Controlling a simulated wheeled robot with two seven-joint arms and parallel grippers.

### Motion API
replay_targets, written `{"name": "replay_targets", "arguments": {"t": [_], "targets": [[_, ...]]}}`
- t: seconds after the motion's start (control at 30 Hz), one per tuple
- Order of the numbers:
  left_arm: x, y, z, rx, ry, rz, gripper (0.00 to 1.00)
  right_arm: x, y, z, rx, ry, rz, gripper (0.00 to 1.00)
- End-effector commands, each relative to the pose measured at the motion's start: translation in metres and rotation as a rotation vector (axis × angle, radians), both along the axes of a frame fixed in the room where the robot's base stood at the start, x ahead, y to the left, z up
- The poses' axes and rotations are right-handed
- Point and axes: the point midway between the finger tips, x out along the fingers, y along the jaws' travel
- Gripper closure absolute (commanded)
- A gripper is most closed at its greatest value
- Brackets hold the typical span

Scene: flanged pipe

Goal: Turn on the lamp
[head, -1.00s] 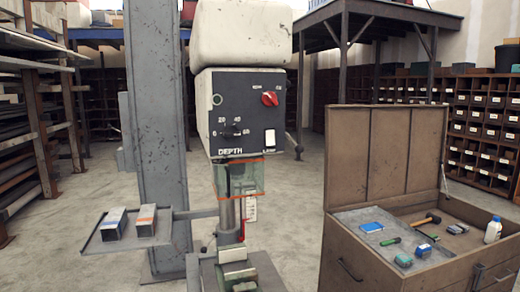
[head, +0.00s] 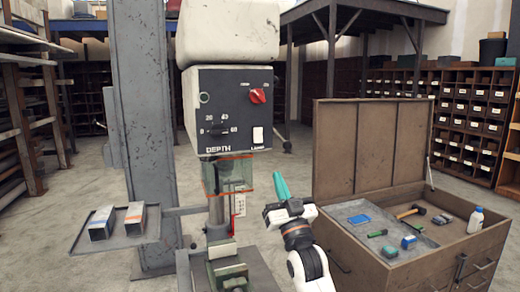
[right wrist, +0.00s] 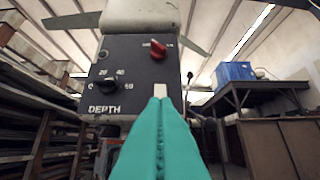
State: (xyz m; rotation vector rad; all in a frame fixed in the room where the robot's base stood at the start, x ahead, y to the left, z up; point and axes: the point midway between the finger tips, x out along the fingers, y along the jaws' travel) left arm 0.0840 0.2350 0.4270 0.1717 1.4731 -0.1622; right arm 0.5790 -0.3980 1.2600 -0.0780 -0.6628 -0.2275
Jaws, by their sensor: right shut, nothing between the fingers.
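The drill press head (head: 228,108) has a dark control panel (head: 232,88) with a red knob (head: 257,96), a DEPTH dial (head: 217,131) and a white lamp switch (head: 258,135) at its lower right. My right gripper (head: 278,174) has teal fingers, closed together and empty. In the head view its tips appear below and right of the switch. I cannot tell the remaining gap. My left gripper is out of view.
A clear guard (head: 230,174) hangs under the drill head. An open tool chest (head: 395,262) with several tools stands at the right. A side tray (head: 110,241) with two boxes is at the left. Open floor lies between the press and the shelves.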

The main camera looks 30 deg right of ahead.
Motion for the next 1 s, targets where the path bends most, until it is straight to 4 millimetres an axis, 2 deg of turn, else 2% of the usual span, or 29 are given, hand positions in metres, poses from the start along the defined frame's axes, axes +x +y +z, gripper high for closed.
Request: {"name": "replay_targets", "arguments": {"t": [0.27, 0.7, 0.8, 1.0], "targets": [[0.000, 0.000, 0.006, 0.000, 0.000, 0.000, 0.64, 0.009, -0.002, 0.008, 0.000, 0.001, 0.000, 1.00], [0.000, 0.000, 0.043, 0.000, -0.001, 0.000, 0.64, 0.077, -0.019, 0.066, 0.000, 0.002, -0.001, 1.00], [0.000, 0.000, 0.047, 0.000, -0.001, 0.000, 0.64, 0.092, -0.022, 0.062, 0.002, 0.007, 0.000, 1.00], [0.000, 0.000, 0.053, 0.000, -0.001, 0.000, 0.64, 0.110, -0.026, 0.058, 0.001, 0.004, 0.000, 1.00]]}}
